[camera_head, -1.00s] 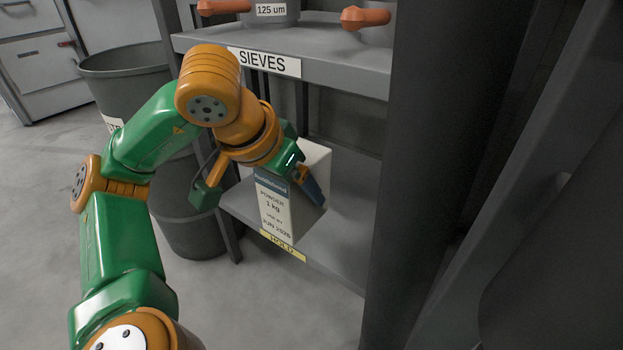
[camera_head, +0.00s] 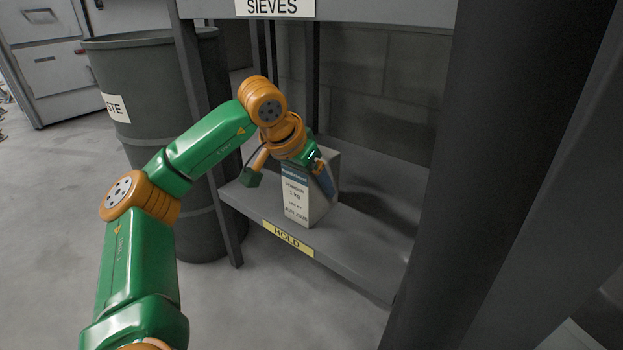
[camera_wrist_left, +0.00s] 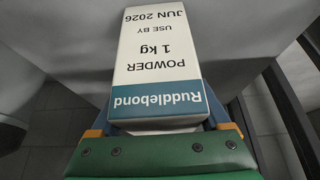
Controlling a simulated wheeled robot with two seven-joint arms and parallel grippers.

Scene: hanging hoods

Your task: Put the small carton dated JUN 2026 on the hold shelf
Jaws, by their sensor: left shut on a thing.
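The small carton (camera_head: 296,201) is white with a blue band and stands upright at the hold shelf (camera_head: 352,246). In the left wrist view the carton (camera_wrist_left: 160,55) reads upside down: Ruddlebond, POWDER, 1 kg, USE BY JUN 2026. My left gripper (camera_head: 312,172) is shut on the carton near its top, with blue fingers on either side. The carton's base is over the shelf board, behind the yellow HOLD label (camera_head: 287,238). I cannot tell whether it touches the board. My right gripper is not in view.
The SIEVES shelf (camera_head: 350,25) is above my left arm. A dark upright (camera_head: 470,150) stands to the right. A grey waste bin (camera_head: 140,75) stands left of the rack. The shelf board right of the carton is bare.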

